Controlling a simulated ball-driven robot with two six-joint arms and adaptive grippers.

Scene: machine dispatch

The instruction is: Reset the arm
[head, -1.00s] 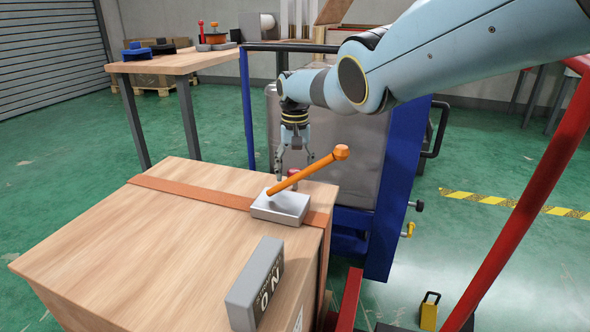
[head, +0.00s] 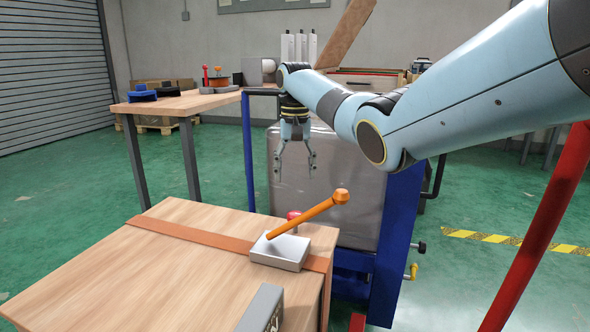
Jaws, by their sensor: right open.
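My right gripper (head: 295,165) hangs fingers down, open and empty, in front of the grey metal cabinet (head: 340,195). It is above and beyond the orange lever (head: 308,215), apart from it. The lever has a round orange knob and slants up to the right from a light grey base block (head: 281,251). The block sits on a wooden crate (head: 130,265) near its far right corner. A small red knob (head: 293,216) shows behind the lever. My left gripper is not in view.
A grey block with lettering (head: 262,308) stands on the crate's front right. A blue frame (head: 395,240) holds the cabinet, and a red post (head: 540,230) rises at the right. A wooden table (head: 175,106) stands behind at the left. Green floor is clear at left.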

